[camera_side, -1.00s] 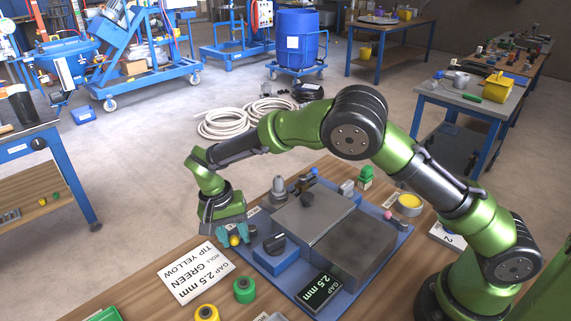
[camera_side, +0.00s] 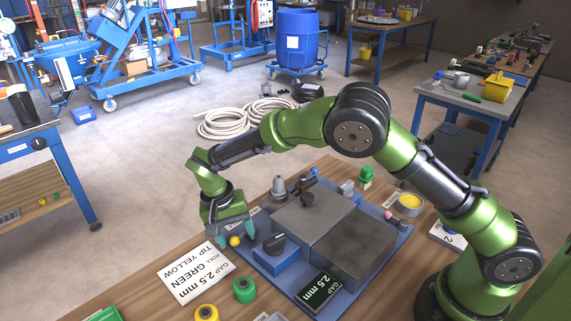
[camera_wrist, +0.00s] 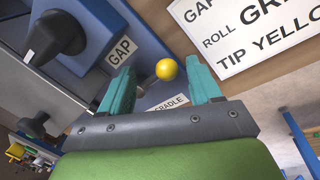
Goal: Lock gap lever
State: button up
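A yellow ball tip (camera_side: 234,240) shows at the left end of the blue base plate; its stem is hidden, so I cannot tell the lever's position. My gripper (camera_side: 236,236) is by the ball, with its teal fingers apart. In the wrist view my gripper (camera_wrist: 158,66) is open, and the yellow ball (camera_wrist: 166,69) shows between the fingertips with space on both sides. I cannot tell whether it is level with them. A black knob (camera_side: 275,242) sits on a blue box (camera_side: 277,258). A GAP label (camera_wrist: 122,51) lies between that box and the left finger.
A sign (camera_side: 195,272) reads GAP 2.5 mm, ROLL GREEN, TIP YELLOW. Grey blocks (camera_side: 352,250) stand right of my gripper. Green (camera_side: 244,290) and yellow (camera_side: 207,313) rolls stand in front. A CRADLE label (camera_wrist: 168,104) is partly hidden behind my gripper.

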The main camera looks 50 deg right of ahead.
dwell(0.4)
jog(key=shift+a+r, duration=0.1)
jog(key=shift+r, duration=0.1)
notch_tip(320, 180, up, 16)
jog(key=w+a, duration=0.1)
jog(key=a, duration=0.1)
jog(key=shift+w+a, duration=0.25)
jog(key=shift+w, duration=0.1)
